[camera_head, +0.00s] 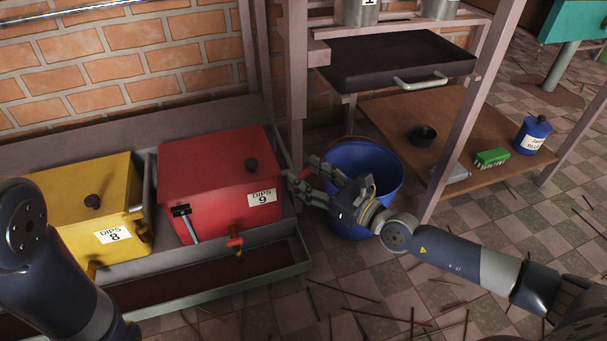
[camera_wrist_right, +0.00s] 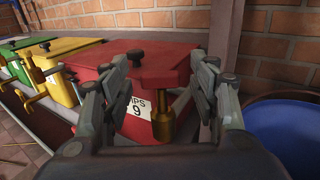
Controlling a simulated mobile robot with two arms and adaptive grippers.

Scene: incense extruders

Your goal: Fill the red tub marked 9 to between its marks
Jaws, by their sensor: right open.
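The red tub (camera_head: 208,178) stands between the yellow tub and the shelf frame, with a white DIPS 9 label (camera_head: 262,198) on its front. Its lid is on, with a dark knob (camera_head: 251,165). My right gripper (camera_head: 304,178) is open by the tub's right side. In the wrist view its fingers stand either side of a brass fitting (camera_wrist_right: 163,124) by the red tub (camera_wrist_right: 185,62); I cannot tell whether they touch it. My left arm shows, but its gripper is out of view.
The yellow tub (camera_head: 82,197) marked 8 is to the left. A trough (camera_head: 298,253) runs below the tubs. A blue bucket (camera_head: 385,165) stands close behind my right gripper. A shelf (camera_head: 400,110) holds a green brush (camera_head: 491,157) and a blue bottle (camera_head: 533,135). Sticks litter the floor.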

